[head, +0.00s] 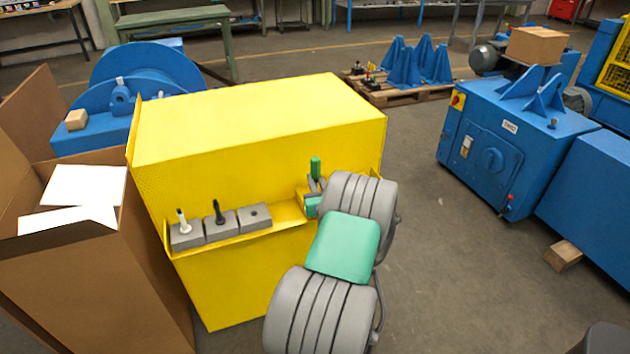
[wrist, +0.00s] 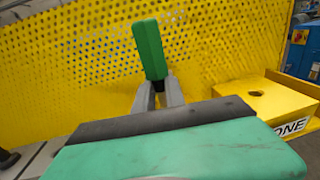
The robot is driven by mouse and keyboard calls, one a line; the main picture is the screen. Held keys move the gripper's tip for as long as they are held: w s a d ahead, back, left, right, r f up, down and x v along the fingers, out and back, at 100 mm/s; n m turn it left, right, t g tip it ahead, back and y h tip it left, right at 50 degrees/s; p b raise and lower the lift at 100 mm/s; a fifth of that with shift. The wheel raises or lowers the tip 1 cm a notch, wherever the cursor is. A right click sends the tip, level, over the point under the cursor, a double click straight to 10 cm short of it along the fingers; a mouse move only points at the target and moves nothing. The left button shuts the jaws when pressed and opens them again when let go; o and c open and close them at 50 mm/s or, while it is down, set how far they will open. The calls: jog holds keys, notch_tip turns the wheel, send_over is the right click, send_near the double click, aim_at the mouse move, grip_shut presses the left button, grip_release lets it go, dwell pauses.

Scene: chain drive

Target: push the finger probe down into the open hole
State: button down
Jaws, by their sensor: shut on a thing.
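The finger probe held by my gripper has a green block-shaped handle (head: 315,166), which stands up above the fingertips. The handle also shows in the wrist view (wrist: 150,50), leaning slightly. My gripper (head: 314,185) is shut on the probe's dark part below the handle; its grey fingers show in the wrist view (wrist: 158,92). The probe's lower end is hidden. A grey block (head: 254,217) with an open dark hole on top sits on the yellow shelf, left of my gripper. A yellow box (wrist: 260,98) also has a dark hole on top and a label ending "ONE".
A perforated yellow guard (wrist: 90,60) rises behind. An open cardboard box (head: 100,265) stands left. Open floor (head: 430,220) lies right.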

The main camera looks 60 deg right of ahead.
jog(key=shift+f, duration=0.1)
dwell(0.3)
jog(key=shift+f+b, duration=0.35)
jog(key=shift+f+b, duration=1.4)
jog(key=shift+f, duration=0.45)
jog(key=c, duration=1.3)
grip_release()
jog(key=shift+f, duration=0.1)
jog(key=shift+a, duration=0.1)
jog(key=v, duration=0.7)
jog(key=shift+s+a, duration=0.2)
jog(key=shift+s, duration=0.15)
